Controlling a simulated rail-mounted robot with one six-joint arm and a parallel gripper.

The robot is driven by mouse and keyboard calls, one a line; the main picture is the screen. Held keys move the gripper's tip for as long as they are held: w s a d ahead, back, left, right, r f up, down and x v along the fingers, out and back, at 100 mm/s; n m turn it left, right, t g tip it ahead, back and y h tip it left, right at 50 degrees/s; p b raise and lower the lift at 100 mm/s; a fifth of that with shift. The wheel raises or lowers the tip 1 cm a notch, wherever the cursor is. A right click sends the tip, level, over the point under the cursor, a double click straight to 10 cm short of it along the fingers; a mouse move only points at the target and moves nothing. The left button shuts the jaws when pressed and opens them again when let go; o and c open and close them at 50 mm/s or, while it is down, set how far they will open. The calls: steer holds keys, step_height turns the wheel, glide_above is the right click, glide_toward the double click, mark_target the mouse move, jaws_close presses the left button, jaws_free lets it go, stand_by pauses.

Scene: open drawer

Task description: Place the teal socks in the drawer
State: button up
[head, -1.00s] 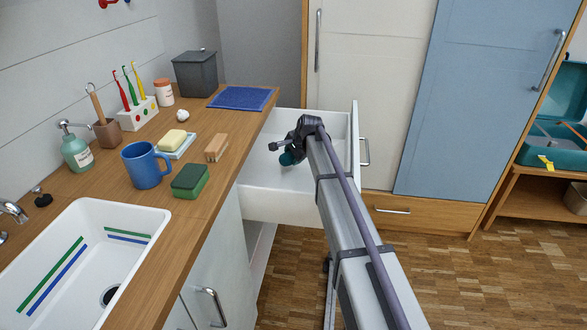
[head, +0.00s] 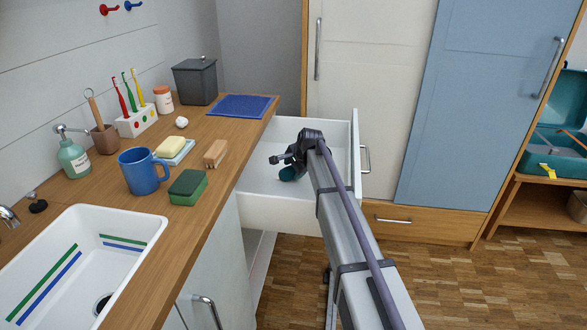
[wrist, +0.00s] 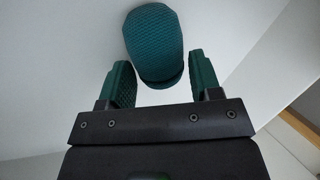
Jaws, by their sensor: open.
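The teal socks (head: 288,174) are a rounded bundle inside the open white drawer (head: 278,212), under my gripper (head: 284,165) in the head view. In the wrist view the teal socks (wrist: 154,42) lie against the drawer's white surface, just beyond the fingertips. My gripper (wrist: 160,77) is open, with one green-padded finger on each side of the bundle's near end. I cannot tell whether a finger touches the socks. My arm hides part of the drawer's right side.
The wooden counter (head: 228,150) runs along the drawer's left, with a scrubbing brush (head: 215,153), a green sponge (head: 188,187) and a blue mug (head: 143,171). A tall cabinet (head: 362,80) stands behind the drawer. The floor to the right is clear.

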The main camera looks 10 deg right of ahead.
steer(key=p+v, duration=0.8)
steer(key=v, duration=0.3)
steer(key=shift+p, duration=0.35)
steer(key=shift+r, duration=0.1)
